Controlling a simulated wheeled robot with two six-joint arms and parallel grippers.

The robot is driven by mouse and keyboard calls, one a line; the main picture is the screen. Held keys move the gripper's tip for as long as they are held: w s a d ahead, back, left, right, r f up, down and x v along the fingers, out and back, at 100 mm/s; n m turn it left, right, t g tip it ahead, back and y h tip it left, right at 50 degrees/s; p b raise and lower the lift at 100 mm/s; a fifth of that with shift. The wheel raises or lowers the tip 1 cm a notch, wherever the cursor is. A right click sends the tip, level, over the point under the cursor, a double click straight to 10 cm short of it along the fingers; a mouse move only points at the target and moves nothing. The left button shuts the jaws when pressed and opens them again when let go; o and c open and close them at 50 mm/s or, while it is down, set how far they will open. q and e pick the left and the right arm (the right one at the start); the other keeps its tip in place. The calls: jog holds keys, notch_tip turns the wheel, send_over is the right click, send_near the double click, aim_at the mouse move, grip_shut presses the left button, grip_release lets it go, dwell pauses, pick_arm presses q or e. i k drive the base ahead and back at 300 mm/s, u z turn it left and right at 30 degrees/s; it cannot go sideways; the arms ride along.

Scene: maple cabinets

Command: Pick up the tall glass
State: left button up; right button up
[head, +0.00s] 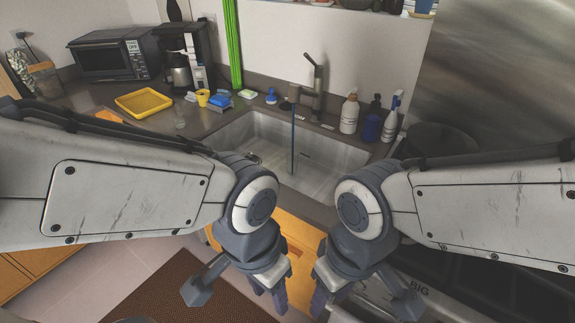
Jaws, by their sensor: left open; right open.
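No other tall glass shows clearly. My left gripper (236,292) is open and empty, pointing down in front of the counter, well apart from that object. My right gripper (364,298) is open and empty beside it, in front of the stove side. My arms hide parts of the counter.
The sink (318,165) with its faucet (312,85) is ahead. Bottles (349,114) stand right of the sink. A brown mat (185,290) lies on the floor.

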aim_at(292, 164)
jog(key=u, duration=0.55)
jog(key=k, duration=0.6)
jog(key=u, duration=1.1)
jog(key=i, duration=2.1)
jog(key=z, duration=1.3)
jog(key=i, duration=0.85)
jog(key=z, duration=0.85)
